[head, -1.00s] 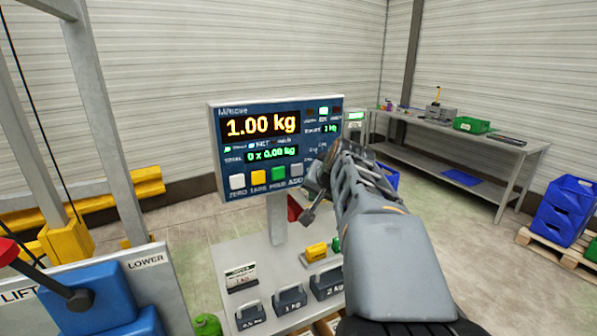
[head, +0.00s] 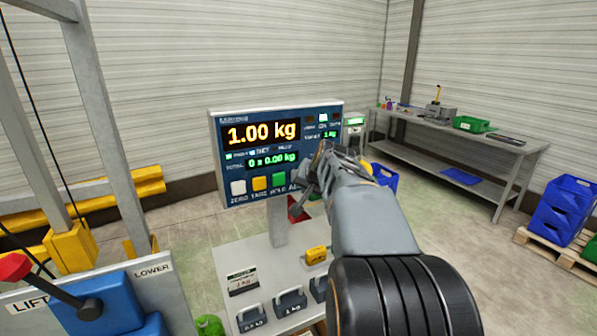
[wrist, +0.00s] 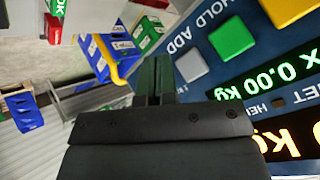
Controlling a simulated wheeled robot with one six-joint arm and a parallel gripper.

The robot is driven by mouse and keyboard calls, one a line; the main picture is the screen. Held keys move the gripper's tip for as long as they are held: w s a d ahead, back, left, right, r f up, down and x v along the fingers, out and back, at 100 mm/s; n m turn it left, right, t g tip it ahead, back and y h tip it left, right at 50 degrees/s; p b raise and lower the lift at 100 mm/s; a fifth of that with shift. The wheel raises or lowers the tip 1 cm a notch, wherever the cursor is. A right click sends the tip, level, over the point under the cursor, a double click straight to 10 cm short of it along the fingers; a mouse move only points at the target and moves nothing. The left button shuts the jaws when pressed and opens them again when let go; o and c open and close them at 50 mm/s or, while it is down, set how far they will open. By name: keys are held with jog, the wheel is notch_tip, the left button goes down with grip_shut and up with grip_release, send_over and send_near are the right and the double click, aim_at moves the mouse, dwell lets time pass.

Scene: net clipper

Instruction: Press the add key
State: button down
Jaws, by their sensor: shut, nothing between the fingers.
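The indicator panel (head: 228,145) stands on a post and reads 1.00 kg, with a total line of 0 x 0.00 kg. Its key row has a white zero key (head: 238,188), a yellow tare key (head: 259,184) and a green hold key (head: 279,180). The add key at the right end is hidden behind my gripper (head: 307,182) in the head view. In the wrist view the grey add key (wrist: 191,65) shows beside the green key, just right of my shut, empty fingertips (wrist: 157,62). Whether the fingers touch the panel I cannot tell.
Below the panel is a platform (head: 232,258) with labelled weights (head: 290,302) and a yellow block (head: 316,255). A lift control box (head: 105,300) stands front left. A workbench (head: 455,140) and blue crates (head: 565,210) are at the right.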

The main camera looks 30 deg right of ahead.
aim_at(295, 186)
jog(key=shift+w+d+p, duration=0.15)
jog(key=shift+w+p, duration=0.15)
jog(key=shift+w, duration=0.55)
jog(key=shift+w+d+p, duration=0.1)
jog(key=shift+w+p, duration=0.15)
jog(key=shift+w, duration=0.55)
jog(key=shift+w, duration=0.1)
dwell(0.9)
jog(key=shift+w, duration=0.3)
jog(key=shift+w+d+p, duration=0.1)
jog(key=shift+w+p, duration=0.3)
dwell(0.6)
jog(key=shift+s, duration=0.1)
dwell(0.4)
jog(key=shift+s+b, duration=0.6)
jog(key=shift+s, duration=0.15)
jog(key=shift+s+a+b, duration=0.25)
jog(key=shift+s+b, duration=0.5)
jog(key=shift+s, duration=0.5)
jog(key=shift+s+a+b, duration=0.2)
jog(key=shift+s+b, duration=0.5)
jog(key=shift+s, duration=0.5)
